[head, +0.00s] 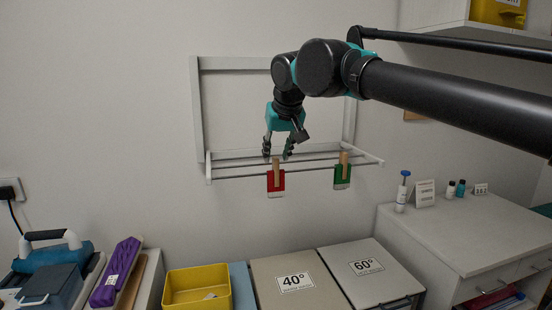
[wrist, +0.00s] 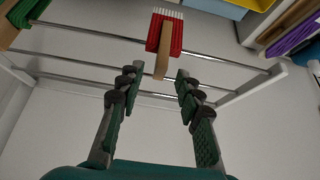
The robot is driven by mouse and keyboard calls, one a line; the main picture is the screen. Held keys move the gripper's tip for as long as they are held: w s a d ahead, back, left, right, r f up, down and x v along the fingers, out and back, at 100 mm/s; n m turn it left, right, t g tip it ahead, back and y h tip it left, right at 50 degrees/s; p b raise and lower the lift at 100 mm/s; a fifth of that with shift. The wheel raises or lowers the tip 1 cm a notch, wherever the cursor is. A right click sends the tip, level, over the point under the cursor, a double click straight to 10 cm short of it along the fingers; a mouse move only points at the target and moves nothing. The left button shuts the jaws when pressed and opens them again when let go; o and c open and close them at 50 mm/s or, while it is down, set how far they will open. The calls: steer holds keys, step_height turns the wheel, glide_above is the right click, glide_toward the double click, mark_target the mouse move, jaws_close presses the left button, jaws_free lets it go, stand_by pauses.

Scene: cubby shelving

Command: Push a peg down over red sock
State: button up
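The red sock (head: 276,182) hangs on the front rail of the wall drying rack (head: 209,168), with a wooden peg (head: 276,166) upright at its top. In the wrist view the red sock (wrist: 166,34) and its peg (wrist: 161,62) are beyond my fingertips, roughly centred between them. My gripper (head: 278,153) points down just above the rack, near the peg. In the wrist view my gripper (wrist: 156,80) is open, its two fingers apart with nothing between their pads. I cannot tell how far the peg is seated over the sock.
A green sock (head: 342,177) with a wooden peg (head: 344,158) hangs to the right on the rack. Below stand a yellow bin (head: 197,288) and boxes labelled 40° (head: 295,282) and 60° (head: 367,266). A white cabinet (head: 450,232) is at right.

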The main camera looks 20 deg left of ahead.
steer(key=v, duration=0.9)
steer(key=w+d+f+m+h, duration=0.15)
steer(key=w+d+f, duration=0.25)
steer(key=d+f, duration=0.65)
steer(key=w+d+f+m+h, duration=0.15)
steer(key=w+d+f, duration=0.5)
steer(key=f, duration=0.75)
steer(key=s+d+f+m, duration=0.1)
steer(key=s+d+f, duration=0.7)
steer(key=d+f, duration=0.2)
steer(key=s+d+f+m+g, duration=0.1)
steer(key=s+d+f+m, duration=0.1)
steer(key=s+d+f, duration=0.6)
step_height(320, 180, down, 7)
steer(key=d, duration=0.3)
steer(key=shift+s, duration=0.3)
steer(key=shift+a+r, duration=0.1)
steer(key=shift+r, duration=0.05)
